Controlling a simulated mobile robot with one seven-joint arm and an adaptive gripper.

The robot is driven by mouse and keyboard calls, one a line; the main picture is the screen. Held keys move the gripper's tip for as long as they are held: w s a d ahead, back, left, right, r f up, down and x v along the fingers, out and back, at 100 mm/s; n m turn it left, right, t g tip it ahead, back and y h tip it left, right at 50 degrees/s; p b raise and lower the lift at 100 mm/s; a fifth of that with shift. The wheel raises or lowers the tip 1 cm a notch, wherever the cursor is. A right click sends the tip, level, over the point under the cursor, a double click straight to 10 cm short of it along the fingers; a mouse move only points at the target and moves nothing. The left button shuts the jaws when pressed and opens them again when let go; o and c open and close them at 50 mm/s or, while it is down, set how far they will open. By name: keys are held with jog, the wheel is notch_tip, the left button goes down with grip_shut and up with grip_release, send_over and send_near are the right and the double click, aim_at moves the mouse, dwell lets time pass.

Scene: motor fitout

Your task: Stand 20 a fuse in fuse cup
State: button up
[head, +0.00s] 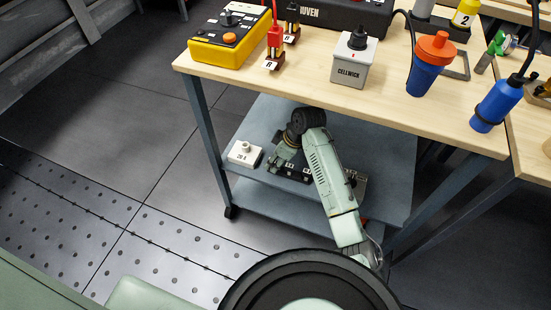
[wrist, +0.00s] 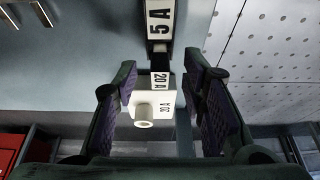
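On the lower shelf in the head view sits a white block labelled 20 A (head: 244,154) with a round cup-like top. To its right is a low black holder (head: 293,172) with small white labels, partly hidden by my arm. My gripper (head: 281,158) is low over the shelf beside this holder. In the wrist view my gripper (wrist: 163,85) has its fingers apart. A white 20 A block (wrist: 155,101) with a short white cylinder shows between them, with gaps on both sides. Labels 20A and 5A show above it on the black holder (wrist: 160,62). I cannot single out a fuse.
The wooden tabletop (head: 310,95) overhangs the lower shelf (head: 262,190). On it stand a yellow box (head: 228,40), a grey CELLWICK box (head: 354,62) and a blue-and-orange container (head: 429,65). A metal bracket (head: 357,183) lies on the shelf right of my arm. The shelf's front left is clear.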

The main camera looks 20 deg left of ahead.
jog(key=shift+r, duration=0.1)
jog(key=v, duration=0.7)
jog(key=shift+d+r, duration=0.1)
dwell(0.4)
